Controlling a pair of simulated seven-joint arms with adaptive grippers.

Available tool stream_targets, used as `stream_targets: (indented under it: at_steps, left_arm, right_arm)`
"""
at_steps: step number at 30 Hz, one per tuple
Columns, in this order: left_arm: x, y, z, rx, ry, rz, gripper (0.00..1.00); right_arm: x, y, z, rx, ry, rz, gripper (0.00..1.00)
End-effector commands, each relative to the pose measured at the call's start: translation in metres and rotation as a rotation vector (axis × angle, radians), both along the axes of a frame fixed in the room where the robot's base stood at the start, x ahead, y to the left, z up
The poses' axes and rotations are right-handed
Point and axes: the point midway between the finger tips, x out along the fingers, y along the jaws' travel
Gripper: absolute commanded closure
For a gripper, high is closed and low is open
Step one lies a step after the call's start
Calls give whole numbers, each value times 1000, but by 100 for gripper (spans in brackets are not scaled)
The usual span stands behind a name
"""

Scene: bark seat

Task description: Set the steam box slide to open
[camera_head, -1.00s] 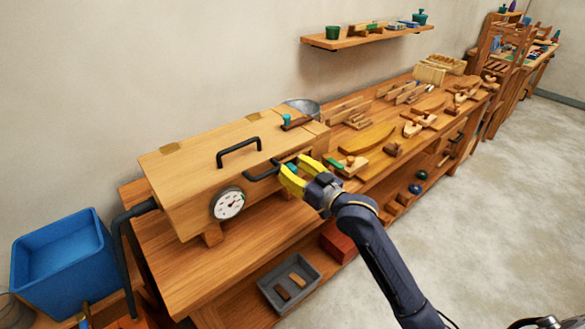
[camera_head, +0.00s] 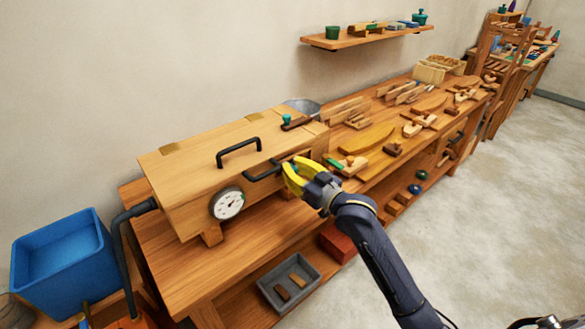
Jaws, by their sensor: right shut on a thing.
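The steam box (camera_head: 185,190) is a long pale wooden box on the bench at the left. It has a round white gauge (camera_head: 228,204), a black handle (camera_head: 238,151) on top and another black handle (camera_head: 262,173) at the front edge. My right gripper (camera_head: 293,174) has yellow fingers at the right part of the box front. It is shut on a small teal piece (camera_head: 294,168), which looks like the slide's knob. The fingers hide most of it and the slide around it, so its setting cannot be read. My left gripper is out of view.
A teal-knobbed part (camera_head: 287,120) sits on the box top. Wooden tools and pieces (camera_head: 367,143) crowd the bench to the right. A grey tray (camera_head: 270,292) lies on the lower shelf, and a blue tub (camera_head: 65,262) stands at left. The floor at right is clear.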

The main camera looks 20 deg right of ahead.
Motion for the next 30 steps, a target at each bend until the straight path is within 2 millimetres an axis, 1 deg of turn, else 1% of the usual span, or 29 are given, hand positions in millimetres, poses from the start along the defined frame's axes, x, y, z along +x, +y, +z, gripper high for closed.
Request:
stream_targets:
  at_steps: [4, 6, 13, 18, 22, 30]
  left_arm:
    - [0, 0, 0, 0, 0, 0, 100]
    - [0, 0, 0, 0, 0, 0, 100]
    - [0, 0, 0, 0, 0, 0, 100]
    - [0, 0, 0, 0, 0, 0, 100]
    - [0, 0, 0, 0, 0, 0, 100]
    - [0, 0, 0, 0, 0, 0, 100]
  right_arm:
    - [1, -1, 0, 0, 0, 0, 100]
    - [2, -4, 0, -2, 0, 0, 100]
    - [14, -32, 0, -5, 0, -2, 100]
    - [20, -46, 0, -1, 1, 0, 100]
    - [22, -50, 0, 0, 1, -1, 100]
    - [23, -51, 0, -1, 0, -4, 100]
